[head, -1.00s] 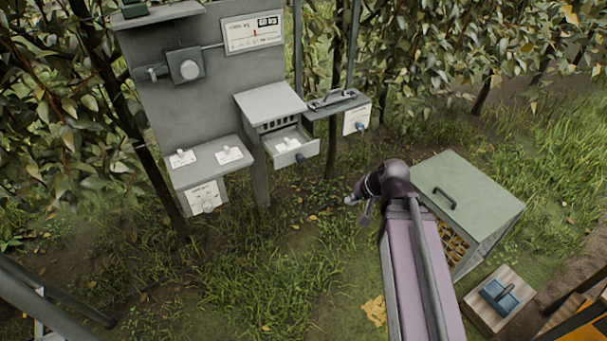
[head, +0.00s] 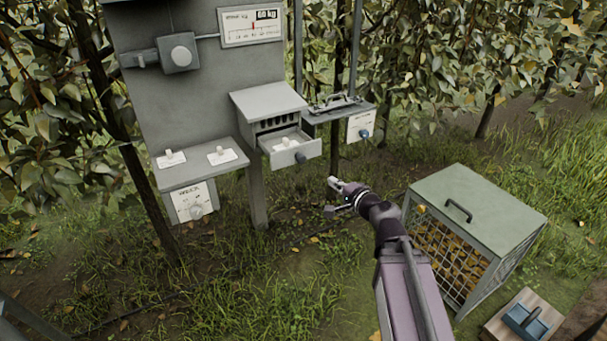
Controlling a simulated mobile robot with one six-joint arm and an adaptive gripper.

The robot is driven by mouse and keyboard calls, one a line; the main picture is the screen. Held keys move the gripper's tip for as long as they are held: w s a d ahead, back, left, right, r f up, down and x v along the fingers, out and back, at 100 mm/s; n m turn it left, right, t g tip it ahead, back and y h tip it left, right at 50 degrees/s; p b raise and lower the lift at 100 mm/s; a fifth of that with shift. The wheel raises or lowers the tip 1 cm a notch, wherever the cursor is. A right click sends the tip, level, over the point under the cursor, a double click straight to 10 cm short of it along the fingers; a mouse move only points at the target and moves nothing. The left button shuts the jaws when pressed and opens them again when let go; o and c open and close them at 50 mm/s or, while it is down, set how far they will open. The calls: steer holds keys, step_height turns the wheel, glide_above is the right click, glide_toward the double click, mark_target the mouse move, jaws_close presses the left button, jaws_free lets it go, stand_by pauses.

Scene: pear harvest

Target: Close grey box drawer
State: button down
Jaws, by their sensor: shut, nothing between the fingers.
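The grey box (head: 268,101) is mounted on the front of the grey panel, with a row of dark slots under its sloped lid. A small pale item lies inside the drawer. My gripper (head: 334,190) is shut and empty, below and to the right of the drawer, apart from it. The gripper points toward the panel.
A shelf with two white switch plates (head: 221,156) is left of the drawer. A small tray unit with a blue knob (head: 364,134) stands to its right. A green-lidded mesh crate (head: 490,200) and a wooden block with a blue tray (head: 524,320) are at lower right.

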steer(key=shift+w+d+f+m, duration=0.15)
steer(key=shift+w+m, duration=0.05)
steer(key=shift+m, duration=0.2)
steer(key=b, duration=0.2)
glide_toward(288, 144)
steer(key=shift+s+d+f, duration=0.15)
steer(key=shift+s+f, duration=0.2)
steer(key=shift+s, duration=0.25)
steer(key=shift+s+d+f, duration=0.2)
steer(key=shift+s+f, duration=0.2)
steer(key=shift+s, duration=0.2)
steer(key=x, duration=0.4)
steer(key=r+x, duration=0.1)
steer(key=x, duration=0.8)
steer(key=shift+w+d+r, duration=0.3)
steer(key=shift+w, duration=0.25)
steer(key=shift+r, duration=0.1)
